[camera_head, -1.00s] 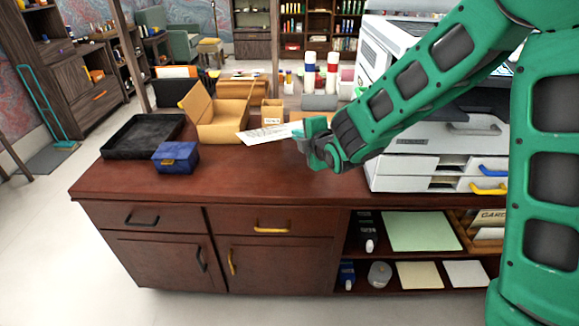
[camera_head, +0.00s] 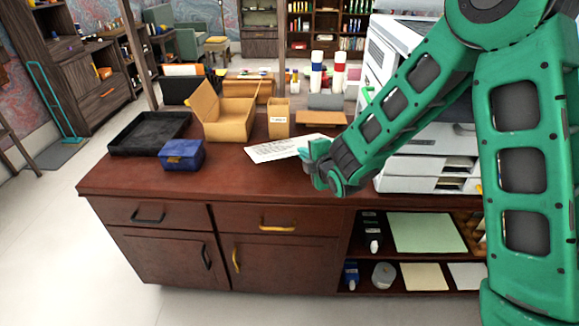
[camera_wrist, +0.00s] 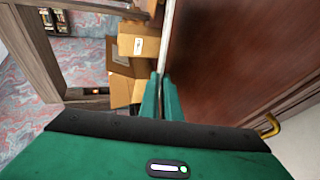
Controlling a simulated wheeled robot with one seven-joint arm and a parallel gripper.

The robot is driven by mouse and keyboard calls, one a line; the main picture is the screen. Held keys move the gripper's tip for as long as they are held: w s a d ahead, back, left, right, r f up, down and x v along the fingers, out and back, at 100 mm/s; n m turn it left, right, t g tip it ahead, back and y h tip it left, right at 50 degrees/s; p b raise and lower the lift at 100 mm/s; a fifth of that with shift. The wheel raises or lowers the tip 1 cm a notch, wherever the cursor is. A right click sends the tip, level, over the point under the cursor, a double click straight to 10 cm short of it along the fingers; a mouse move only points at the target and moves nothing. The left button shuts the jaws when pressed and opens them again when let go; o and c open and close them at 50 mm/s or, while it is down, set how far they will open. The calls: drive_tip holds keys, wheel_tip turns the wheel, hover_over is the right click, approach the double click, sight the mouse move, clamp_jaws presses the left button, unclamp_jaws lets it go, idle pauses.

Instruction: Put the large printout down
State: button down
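The large printout (camera_head: 274,150) is a white sheet with dark print. In the head view it is over the desk top (camera_head: 230,177), to the left of my gripper (camera_head: 312,158). It looks nearly level and close to the wood; I cannot tell whether it touches. In the wrist view my gripper (camera_wrist: 161,82) is shut on the printout (camera_wrist: 167,38), which shows edge-on as a thin white strip running out from the fingertips. The reddish-brown desk top also shows in the wrist view (camera_wrist: 215,60), right of the strip.
A blue box (camera_head: 181,155), a black tray (camera_head: 147,133), an open cardboard box (camera_head: 226,122) and a small tan holder (camera_head: 279,120) stand left of and behind the sheet. A printer (camera_head: 415,168) stands at the right. The desk's front strip is clear.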

drive_tip(key=shift+f, duration=1.65)
drive_tip(key=c, duration=2.2)
unclamp_jaws()
drive_tip(key=shift+o, duration=0.2)
drive_tip(key=v, duration=0.8)
